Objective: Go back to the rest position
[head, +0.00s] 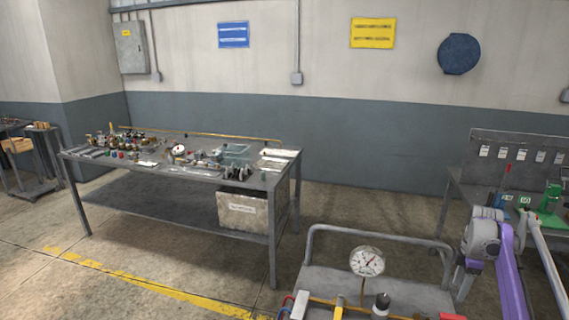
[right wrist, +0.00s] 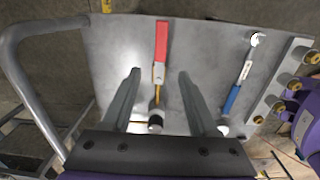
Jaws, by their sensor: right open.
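My right gripper (head: 468,272) is at the lower right in the head view, beside the right end of a grey cart. In the right wrist view my right gripper (right wrist: 159,75) has its two dark fingers spread wide. Nothing is held between them. I cannot tell the exact height of the fingers above the plate. My left gripper is not in view.
The cart's tube handle (head: 380,232) rises behind a pressure gauge (head: 367,262). A blue-handled wrench (right wrist: 241,78) lies on the plate (right wrist: 205,60). A workbench (head: 110,160) with many small parts stands at left; a green-tool bench (head: 458,190) at right.

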